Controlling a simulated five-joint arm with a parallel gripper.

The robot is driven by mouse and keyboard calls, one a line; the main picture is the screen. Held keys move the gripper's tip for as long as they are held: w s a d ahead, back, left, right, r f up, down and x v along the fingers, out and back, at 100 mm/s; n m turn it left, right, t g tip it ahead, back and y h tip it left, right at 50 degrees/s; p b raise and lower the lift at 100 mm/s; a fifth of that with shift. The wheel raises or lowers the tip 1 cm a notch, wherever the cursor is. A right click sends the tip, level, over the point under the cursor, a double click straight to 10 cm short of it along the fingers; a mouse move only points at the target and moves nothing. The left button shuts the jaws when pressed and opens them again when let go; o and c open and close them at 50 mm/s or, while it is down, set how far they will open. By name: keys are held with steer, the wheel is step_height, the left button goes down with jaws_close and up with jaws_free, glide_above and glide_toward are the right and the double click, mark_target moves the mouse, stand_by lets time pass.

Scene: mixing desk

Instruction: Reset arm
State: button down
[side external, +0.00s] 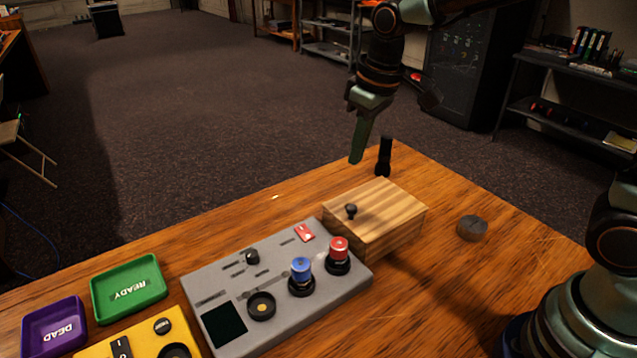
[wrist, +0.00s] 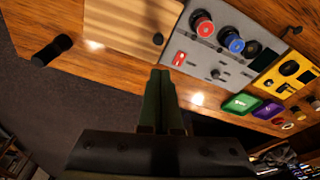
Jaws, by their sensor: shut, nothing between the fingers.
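My gripper (side external: 358,158) hangs pointing down in the side view, above the far edge of the desk and apart from everything on it. In the wrist view my gripper (wrist: 160,72) has its two green fingers together, with nothing between them. The wooden desk (side external: 420,190) lies below it. A striped wooden box (side external: 385,205) with a small black knob stands nearest under the fingers. A black cylinder (side external: 384,158), like a small flashlight, stands upright just behind the box.
The grey mixing panel (side external: 215,285) has red and blue knobs. Left of it are a green READY tray (side external: 128,300), a purple DEAD tray (side external: 65,315) and a yellow panel (side external: 135,345). A dark grey round piece (side external: 472,229) lies right of the box. The air around my gripper is clear.

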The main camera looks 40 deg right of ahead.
steer(key=s+d+r+m+t, duration=0.3)
steer(key=s+d, duration=0.5)
steer(key=s, duration=0.3)
steer(key=shift+s+r+m, duration=0.25)
steer(key=shift+r+m, duration=0.05)
